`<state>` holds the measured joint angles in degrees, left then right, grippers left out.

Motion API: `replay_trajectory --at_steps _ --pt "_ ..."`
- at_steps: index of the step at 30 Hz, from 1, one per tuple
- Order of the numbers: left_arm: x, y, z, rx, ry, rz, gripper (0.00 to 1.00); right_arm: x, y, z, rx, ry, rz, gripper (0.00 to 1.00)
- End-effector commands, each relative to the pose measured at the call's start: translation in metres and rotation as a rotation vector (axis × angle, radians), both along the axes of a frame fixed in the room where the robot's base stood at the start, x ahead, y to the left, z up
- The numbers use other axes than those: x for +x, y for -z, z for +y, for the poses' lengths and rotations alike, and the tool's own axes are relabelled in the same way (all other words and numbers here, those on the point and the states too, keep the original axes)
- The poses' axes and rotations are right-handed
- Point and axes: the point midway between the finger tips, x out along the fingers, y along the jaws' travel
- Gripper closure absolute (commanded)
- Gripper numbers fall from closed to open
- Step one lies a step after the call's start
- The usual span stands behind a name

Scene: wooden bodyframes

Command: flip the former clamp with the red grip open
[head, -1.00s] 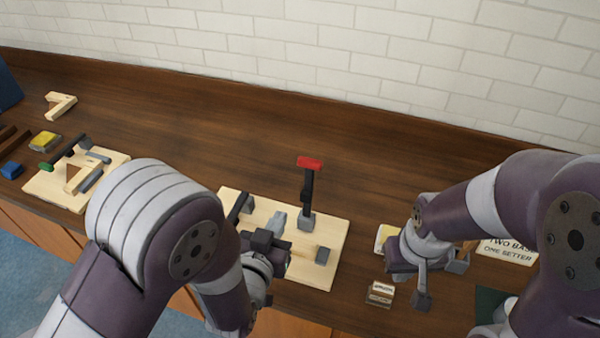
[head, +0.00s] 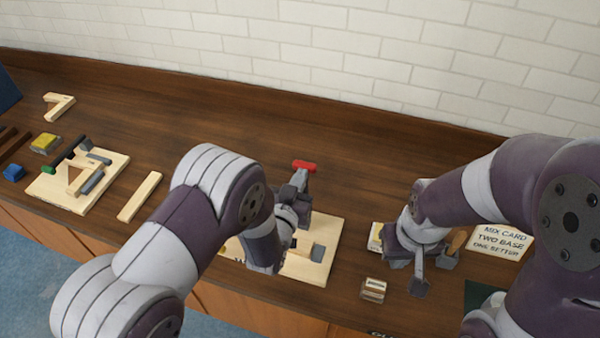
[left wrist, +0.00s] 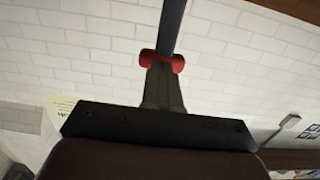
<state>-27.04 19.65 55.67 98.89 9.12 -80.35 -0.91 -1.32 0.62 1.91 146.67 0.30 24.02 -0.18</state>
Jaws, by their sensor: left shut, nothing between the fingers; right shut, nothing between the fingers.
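The former clamp's red grip (head: 304,166) tops a lever standing roughly upright over the near wooden board (head: 330,232). My left gripper (head: 298,182) is shut and empty, just below and beside the red grip. In the left wrist view its closed fingers (left wrist: 162,88) overlap the red grip (left wrist: 178,62), whose ends show on both sides, and the dark lever (left wrist: 171,25) runs upward past it. I cannot tell whether they touch. My left arm hides the clamp's base and much of the board. My right gripper (head: 420,287) is shut and empty at the right.
Another board (head: 110,175) at the left carries a clamp with a green grip (head: 48,169). A loose wood strip (head: 139,197) lies between the boards. A card (head: 500,240) and a small block (head: 373,290) are at the right. The table behind the boards is clear.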

Motion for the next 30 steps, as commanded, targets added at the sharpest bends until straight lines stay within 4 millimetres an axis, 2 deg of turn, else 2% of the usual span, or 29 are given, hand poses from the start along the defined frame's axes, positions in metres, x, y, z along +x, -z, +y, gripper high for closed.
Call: replay_trajectory --at_steps 12,19,30 --pt "0.004 0.001 -0.001 0.0 0.0 -0.001 1.0 0.0 0.001 0.0 0.0 0.0 0.0 1.0" --pt "0.026 0.0 -0.008 -0.001 -0.001 -0.003 1.0 0.0 0.018 0.0 0.0 0.0 0.001 1.0" --pt "0.027 -0.002 -0.008 0.0 -0.001 -0.001 1.0 0.0 0.015 0.0 0.0 0.0 0.0 1.0"
